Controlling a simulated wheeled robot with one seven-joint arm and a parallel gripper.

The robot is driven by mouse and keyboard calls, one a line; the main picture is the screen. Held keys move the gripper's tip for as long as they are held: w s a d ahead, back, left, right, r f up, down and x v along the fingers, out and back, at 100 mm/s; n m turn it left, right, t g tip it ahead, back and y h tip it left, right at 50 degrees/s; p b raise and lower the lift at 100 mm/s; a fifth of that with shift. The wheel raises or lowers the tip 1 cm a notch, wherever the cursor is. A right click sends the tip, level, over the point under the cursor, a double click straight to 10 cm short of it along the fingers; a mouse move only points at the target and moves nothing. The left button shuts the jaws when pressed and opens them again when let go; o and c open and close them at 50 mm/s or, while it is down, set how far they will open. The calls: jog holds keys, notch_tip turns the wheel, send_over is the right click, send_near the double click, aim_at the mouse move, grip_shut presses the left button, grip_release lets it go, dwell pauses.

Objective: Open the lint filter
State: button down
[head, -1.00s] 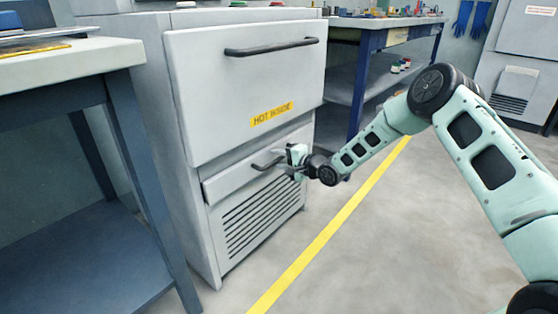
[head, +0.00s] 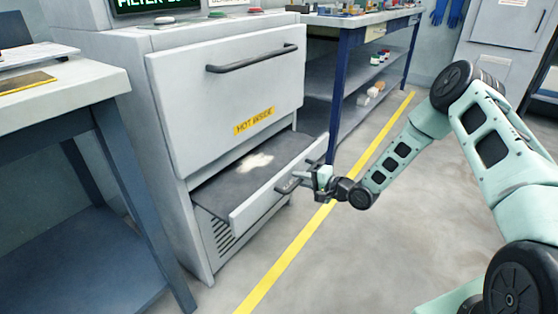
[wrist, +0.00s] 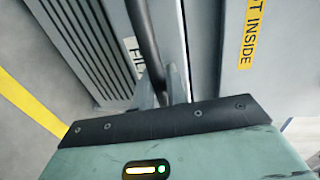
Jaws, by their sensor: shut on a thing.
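The lint filter (head: 232,187) is a wide flat drawer below the "HOT INSIDE" door, and it stands pulled out from the machine. Its dark screen shows with a pale patch of lint (head: 255,161) on it. Its light grey front (head: 270,200) carries a dark bar handle (head: 288,186). My gripper (head: 318,180) is at the right part of the front, shut on the handle. In the wrist view the dark handle (wrist: 143,40) runs down to my gripper's fingertips (wrist: 162,88), beside a partly hidden label on the drawer front.
The grey machine (head: 165,120) has a closed upper door (head: 225,90) with its own bar handle. A workbench (head: 65,75) stands close at the left, and a blue-legged shelf bench (head: 345,95) behind. The floor right of the yellow line (head: 300,245) is clear.

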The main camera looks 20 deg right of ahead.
jog(key=f+p+v, duration=0.2)
jog(key=p+v, duration=0.1)
jog(key=v, duration=0.9)
jog(key=shift+s+f, duration=0.2)
jog(key=shift+f, duration=0.05)
jog(key=shift+d, duration=0.15)
jog(key=c, duration=1.5)
grip_release()
jog(key=p+v, duration=0.3)
jog(key=v, duration=1.4)
jog(key=shift+s+d, duration=0.1)
jog(key=shift+s, duration=0.1)
